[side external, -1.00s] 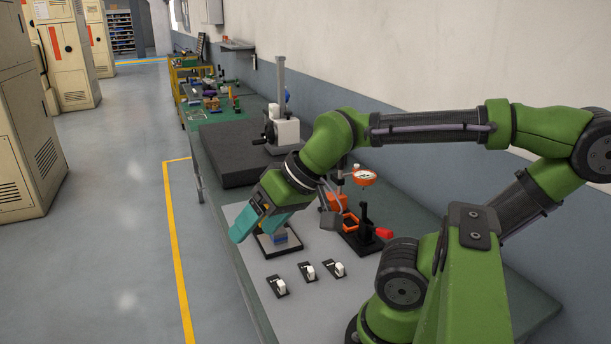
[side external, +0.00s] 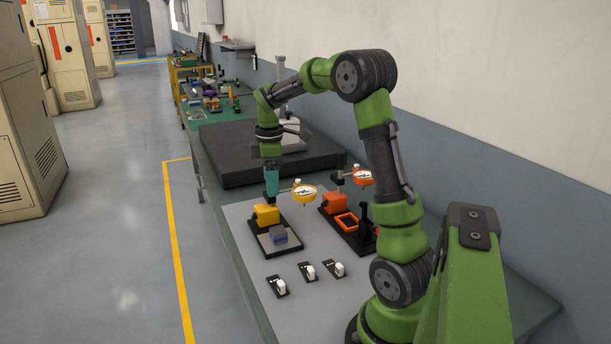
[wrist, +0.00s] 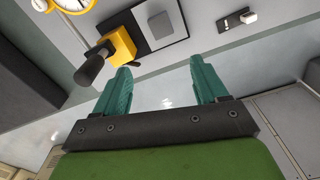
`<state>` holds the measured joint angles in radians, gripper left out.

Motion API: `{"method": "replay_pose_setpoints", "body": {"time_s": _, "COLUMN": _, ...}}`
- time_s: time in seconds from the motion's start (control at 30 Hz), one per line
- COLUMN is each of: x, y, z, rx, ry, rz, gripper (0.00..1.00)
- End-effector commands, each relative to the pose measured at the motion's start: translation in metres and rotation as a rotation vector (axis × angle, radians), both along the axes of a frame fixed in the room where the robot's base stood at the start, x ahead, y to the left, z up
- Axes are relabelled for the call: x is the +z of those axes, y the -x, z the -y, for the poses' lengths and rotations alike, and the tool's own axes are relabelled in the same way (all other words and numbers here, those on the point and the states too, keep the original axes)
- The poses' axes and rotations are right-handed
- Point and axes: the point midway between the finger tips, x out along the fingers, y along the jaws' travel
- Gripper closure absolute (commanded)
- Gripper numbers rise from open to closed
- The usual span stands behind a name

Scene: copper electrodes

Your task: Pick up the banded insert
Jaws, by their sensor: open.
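A grey block with a blue band low on its side (side external: 279,235), perhaps the banded insert, sits on a black-edged plate (side external: 293,247) in front of a yellow gauge stand (side external: 266,214). In the wrist view a plain grey block top (wrist: 160,25) shows on the same plate; no band can be made out there. My gripper (side external: 272,194) points down with teal fingers, at the yellow stand in the side view, behind the block. In the wrist view my gripper (wrist: 160,66) is open, with its fingers apart and nothing between them; the block lies beyond the fingertips.
A yellow dial (side external: 304,195) sticks out right of my gripper. An orange gauge stand (side external: 336,204) with an orange dial (side external: 357,176) stands to the right. Several small black plates with white pieces (side external: 310,272) lie in front. A dark slab (side external: 240,171) lies behind.

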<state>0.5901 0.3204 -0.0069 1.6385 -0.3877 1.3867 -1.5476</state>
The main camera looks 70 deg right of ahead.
Motion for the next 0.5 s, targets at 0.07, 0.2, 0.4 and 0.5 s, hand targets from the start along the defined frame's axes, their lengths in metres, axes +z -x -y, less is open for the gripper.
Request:
{"method": "replay_pose_setpoints", "body": {"time_s": 0.07, "x": 0.008, "y": -0.002, "z": 0.001, "rx": 0.109, "ry": 0.008, "rz": -0.001, "gripper": 0.28}}
{"method": "replay_pose_setpoints", "body": {"time_s": 0.2, "x": 0.008, "y": 0.0, "z": -0.001, "rx": 0.214, "ry": -0.002, "rz": -0.013, "gripper": 0.28}}
{"method": "replay_pose_setpoints", "body": {"time_s": 0.4, "x": -0.02, "y": 0.001, "z": -0.002, "rx": 0.234, "ry": -0.006, "rz": -0.016, "gripper": 0.28}}
{"method": "replay_pose_setpoints", "body": {"time_s": 0.5, "x": -0.042, "y": 0.002, "z": -0.002, "rx": 0.233, "ry": -0.006, "rz": -0.016, "gripper": 0.28}}
